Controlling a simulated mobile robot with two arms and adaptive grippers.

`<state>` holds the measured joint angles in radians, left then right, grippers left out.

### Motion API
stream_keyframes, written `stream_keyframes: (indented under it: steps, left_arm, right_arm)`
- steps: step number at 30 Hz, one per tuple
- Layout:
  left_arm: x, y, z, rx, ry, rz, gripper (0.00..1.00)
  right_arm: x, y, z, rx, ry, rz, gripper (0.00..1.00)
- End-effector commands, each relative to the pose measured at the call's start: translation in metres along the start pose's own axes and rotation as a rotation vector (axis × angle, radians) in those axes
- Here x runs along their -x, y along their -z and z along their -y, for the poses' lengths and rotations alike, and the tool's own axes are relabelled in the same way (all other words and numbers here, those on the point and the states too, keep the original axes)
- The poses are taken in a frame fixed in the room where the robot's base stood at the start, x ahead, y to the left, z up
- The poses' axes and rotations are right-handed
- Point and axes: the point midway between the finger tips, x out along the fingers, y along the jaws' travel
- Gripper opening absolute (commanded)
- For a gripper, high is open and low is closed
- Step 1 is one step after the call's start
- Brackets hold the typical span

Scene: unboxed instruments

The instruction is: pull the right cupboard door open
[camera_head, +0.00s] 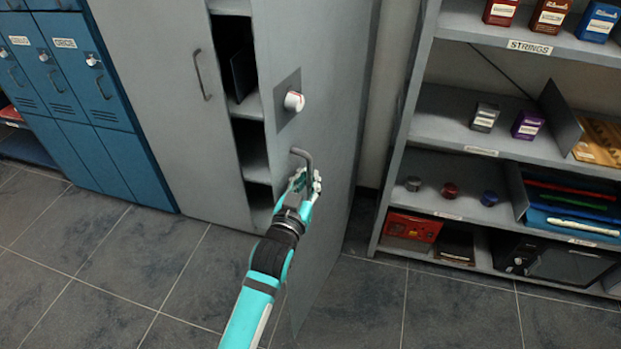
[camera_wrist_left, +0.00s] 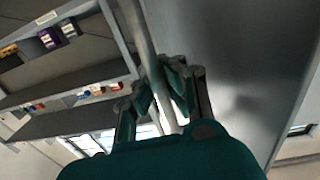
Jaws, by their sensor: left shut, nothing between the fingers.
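The grey right cupboard door (camera_head: 325,80) stands partly open, swung out toward the right, with dark shelves showing in the gap on its left. It has a plate with a round white knob (camera_head: 294,101) and below it a bent grey handle (camera_head: 303,154). My left gripper (camera_head: 305,182) is at the lower end of this handle, shut with nothing held. In the left wrist view the handle bar (camera_wrist_left: 147,50) runs down by my left fingers (camera_wrist_left: 160,100); whether they touch it I cannot tell. My right gripper is not in view.
The grey left cupboard door (camera_head: 165,90) is closed, with its own handle (camera_head: 202,75). Blue lockers (camera_head: 75,75) stand at the left. An open shelf unit (camera_head: 455,110) with small boxes stands right of the door. The tiled floor (camera_head: 140,275) in front is clear.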

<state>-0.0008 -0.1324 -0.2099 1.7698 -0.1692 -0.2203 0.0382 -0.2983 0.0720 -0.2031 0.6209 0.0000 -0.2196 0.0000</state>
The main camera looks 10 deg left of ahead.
Motion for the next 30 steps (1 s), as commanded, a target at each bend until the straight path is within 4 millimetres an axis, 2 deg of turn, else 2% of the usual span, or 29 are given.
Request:
stream_keyframes:
  steps: [1,9,17,20,23,30]
  left_arm:
    - [0.002,-0.010,0.001,-0.001,0.001,0.020,0.01]
    - [0.002,-0.005,0.000,0.000,0.000,0.011,0.36]
    - [0.002,-0.003,0.000,0.001,0.000,0.006,0.36]
    - [0.007,-0.003,0.000,0.001,0.000,0.006,0.36]
    - [0.021,-0.004,0.001,0.001,0.001,0.007,0.36]
    - [0.073,-0.004,0.000,0.000,0.000,0.011,0.36]
  right_arm:
    - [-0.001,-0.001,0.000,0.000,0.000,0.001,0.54]
    - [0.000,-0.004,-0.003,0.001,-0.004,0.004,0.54]
    - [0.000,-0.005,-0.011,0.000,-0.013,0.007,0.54]
    - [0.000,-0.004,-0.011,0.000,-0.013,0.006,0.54]
    - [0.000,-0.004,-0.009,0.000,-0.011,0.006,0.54]
    - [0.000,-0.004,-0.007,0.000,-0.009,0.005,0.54]
